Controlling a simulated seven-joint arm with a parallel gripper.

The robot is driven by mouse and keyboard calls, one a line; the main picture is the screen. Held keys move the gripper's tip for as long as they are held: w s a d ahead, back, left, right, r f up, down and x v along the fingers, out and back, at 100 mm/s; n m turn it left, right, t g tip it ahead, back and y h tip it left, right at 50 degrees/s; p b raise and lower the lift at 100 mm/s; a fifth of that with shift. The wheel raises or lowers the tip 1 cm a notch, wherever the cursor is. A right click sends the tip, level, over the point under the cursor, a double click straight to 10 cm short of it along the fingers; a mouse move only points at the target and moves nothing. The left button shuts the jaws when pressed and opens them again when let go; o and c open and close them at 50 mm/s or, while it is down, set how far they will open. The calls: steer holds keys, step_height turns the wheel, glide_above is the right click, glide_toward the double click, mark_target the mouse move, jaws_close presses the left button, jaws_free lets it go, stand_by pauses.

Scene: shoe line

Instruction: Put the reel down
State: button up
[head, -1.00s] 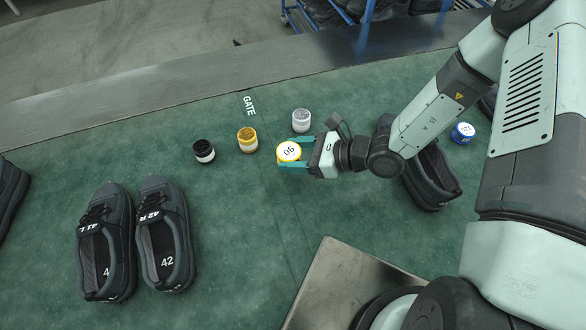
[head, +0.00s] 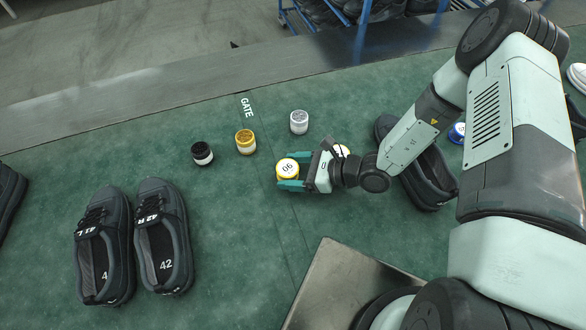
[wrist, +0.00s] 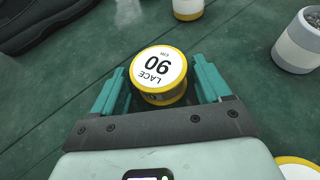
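The reel is a short round spool with a white top marked "LACE 90" and yellow rims. It shows in the head view (head: 288,168) near the middle of the green mat and in the wrist view (wrist: 159,72). It looks upright and seems to stand on the mat. My gripper (head: 289,171) is around it, one teal finger on each side. In the wrist view my gripper (wrist: 160,85) shows a narrow gap between the reel and each finger, so it is open. The reel's underside is hidden.
A black-and-white pot (head: 203,154), a yellow one (head: 245,142) and a grey-white one (head: 299,122) stand beyond. Another yellow-rimmed reel (wrist: 300,168) stands close behind my gripper. Dark shoes (head: 165,240) lie at left and one (head: 428,180) under my arm. Mat between is clear.

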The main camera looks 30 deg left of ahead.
steer(key=shift+o, duration=0.8)
steer(key=shift+d+r, duration=0.1)
steer(key=shift+r, duration=0.1)
steer(key=v, duration=1.2)
